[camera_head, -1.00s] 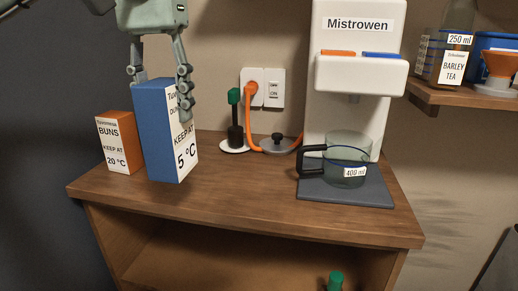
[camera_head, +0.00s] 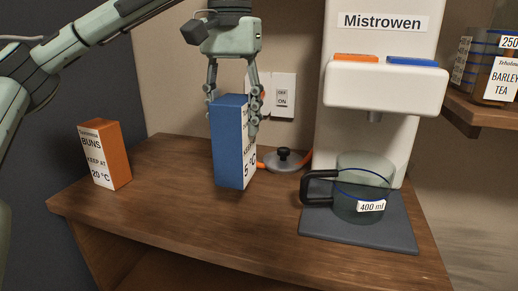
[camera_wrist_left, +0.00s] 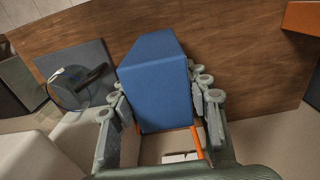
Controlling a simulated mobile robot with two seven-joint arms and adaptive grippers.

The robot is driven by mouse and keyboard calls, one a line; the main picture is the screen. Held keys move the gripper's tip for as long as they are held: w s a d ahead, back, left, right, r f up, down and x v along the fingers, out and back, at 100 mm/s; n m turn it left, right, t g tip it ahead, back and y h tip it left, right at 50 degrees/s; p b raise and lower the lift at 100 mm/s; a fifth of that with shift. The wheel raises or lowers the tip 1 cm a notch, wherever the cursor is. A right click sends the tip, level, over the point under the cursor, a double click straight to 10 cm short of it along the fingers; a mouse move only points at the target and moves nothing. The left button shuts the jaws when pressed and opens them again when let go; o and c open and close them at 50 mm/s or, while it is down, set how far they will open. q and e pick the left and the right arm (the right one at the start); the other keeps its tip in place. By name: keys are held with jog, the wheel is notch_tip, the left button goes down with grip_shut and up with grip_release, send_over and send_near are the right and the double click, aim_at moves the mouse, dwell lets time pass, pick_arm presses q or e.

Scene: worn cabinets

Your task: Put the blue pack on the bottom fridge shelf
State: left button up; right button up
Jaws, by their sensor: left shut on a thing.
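The blue pack (camera_head: 229,145) is an upright box with a white label reading "5 °C" on its right side. My left gripper (camera_head: 233,105) comes down from above and is shut on the blue pack near its top. In the left wrist view the blue pack (camera_wrist_left: 155,80) sits between the two fingers of the gripper (camera_wrist_left: 165,115). The pack is over the wooden counter; I cannot tell if its base touches the wood. No fridge shelf shows, and my right gripper is not in view.
An orange buns box (camera_head: 104,155) stands at the counter's left. A white Mistrowen machine (camera_head: 383,75) stands to the right, with a 400 ml glass jug (camera_head: 362,190) on a dark mat (camera_head: 362,232). A grey lid-like disc (camera_head: 284,160) lies behind. The front counter (camera_head: 200,220) is clear.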

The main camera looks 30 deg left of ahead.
pick_arm(q)
jog(key=w+d+f, duration=0.2)
jog(key=w+f, duration=0.2)
jog(key=f, duration=0.3)
jog(key=shift+d, duration=0.3)
jog(key=o, duration=1.4)
